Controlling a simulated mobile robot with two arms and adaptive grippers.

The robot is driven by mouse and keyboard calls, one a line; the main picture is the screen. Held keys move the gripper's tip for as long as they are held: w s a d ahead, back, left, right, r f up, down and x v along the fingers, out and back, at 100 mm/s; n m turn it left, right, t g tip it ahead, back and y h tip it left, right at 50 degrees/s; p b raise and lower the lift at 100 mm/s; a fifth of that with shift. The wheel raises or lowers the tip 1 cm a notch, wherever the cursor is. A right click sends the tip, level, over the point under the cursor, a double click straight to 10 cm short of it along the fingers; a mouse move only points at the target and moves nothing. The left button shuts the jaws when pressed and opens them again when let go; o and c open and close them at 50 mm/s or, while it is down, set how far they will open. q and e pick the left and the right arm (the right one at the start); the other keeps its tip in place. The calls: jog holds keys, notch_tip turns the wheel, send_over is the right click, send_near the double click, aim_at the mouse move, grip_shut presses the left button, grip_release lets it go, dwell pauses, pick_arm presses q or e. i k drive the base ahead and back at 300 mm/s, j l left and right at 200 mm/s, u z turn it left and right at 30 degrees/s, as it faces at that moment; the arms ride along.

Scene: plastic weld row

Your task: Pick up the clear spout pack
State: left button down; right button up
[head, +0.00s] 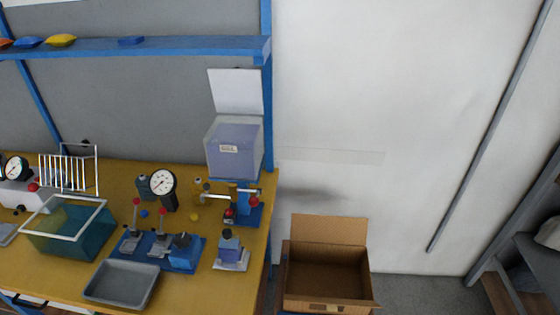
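I cannot pick out a clear spout pack with certainty. Soft, pillow-like packs lie on the blue shelf at the upper left: a yellow one (61,40), a blue one (27,42) and an orange one cut by the left edge. None of these looks clear. A pale, whitish item (548,234) is partly cut off at the right edge, and I cannot tell what it is. Neither of my grippers is in the head view.
A yellow-topped bench (60,279) fills the left, with a teal tank (75,243), a grey tray (121,284), dial gauges and small blue fixtures. A lidded clear box (233,148) stands at its back right. An open cardboard box (327,279) stands right of the bench. Grey floor shows beyond.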

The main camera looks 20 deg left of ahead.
aim_at(230, 251)
jog(key=u, duration=1)
